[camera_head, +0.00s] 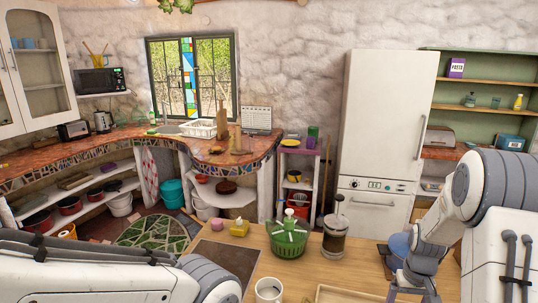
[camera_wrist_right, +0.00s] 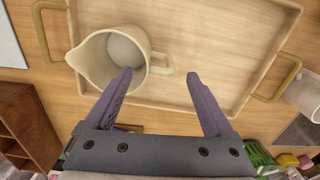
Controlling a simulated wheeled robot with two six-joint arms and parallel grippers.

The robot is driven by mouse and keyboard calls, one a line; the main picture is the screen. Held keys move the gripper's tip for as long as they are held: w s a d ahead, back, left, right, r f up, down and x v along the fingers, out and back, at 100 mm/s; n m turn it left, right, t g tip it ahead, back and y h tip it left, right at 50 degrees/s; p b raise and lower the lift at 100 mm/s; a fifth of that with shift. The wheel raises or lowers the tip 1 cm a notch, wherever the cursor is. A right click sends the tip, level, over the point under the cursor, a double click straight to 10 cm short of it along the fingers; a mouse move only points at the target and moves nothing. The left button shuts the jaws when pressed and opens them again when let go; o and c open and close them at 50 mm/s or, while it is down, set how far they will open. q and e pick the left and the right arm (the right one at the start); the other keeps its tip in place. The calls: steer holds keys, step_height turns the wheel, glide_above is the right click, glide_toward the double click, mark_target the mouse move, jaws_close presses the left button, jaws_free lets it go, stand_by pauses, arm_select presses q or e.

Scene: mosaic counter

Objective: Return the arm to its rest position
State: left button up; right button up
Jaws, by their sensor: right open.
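My right gripper (camera_head: 414,292) is low over the wooden counter at the right of the head view. In the right wrist view its two purple-grey fingers (camera_wrist_right: 160,73) are apart with nothing held between them. A cream pitcher (camera_wrist_right: 115,58) shows beyond the left finger, its handle near that fingertip; I cannot tell the gap. The pitcher is in a wooden tray (camera_wrist_right: 225,40) with brass handles, whose edge also shows in the head view (camera_head: 345,292). My left arm (camera_head: 90,278) crosses the lower left; its gripper is out of view.
On the counter stand a white mug (camera_head: 268,291), a green salad spinner (camera_head: 288,240), a French press (camera_head: 335,240), a yellow item (camera_head: 239,228) and a pink item (camera_head: 217,224). A blue rounded object (camera_head: 398,245) is close behind my right gripper. A white fridge (camera_head: 385,115) stands behind.

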step_height(320, 180, down, 8)
steer(key=shift+s+f+p, duration=0.15)
steer(key=shift+f+p, duration=0.05)
steer(key=shift+p, duration=0.95)
steer(key=shift+r, duration=0.2)
steer(key=shift+r+b, duration=0.4)
steer(key=shift+b, duration=0.05)
step_height(320, 180, up, 3)
steer(key=shift+f+b, duration=0.2)
steer(key=shift+b, duration=0.3)
steer(key=shift+s+a+r, duration=0.15)
steer(key=shift+a+r, duration=0.2)
steer(key=shift+r, duration=0.05)
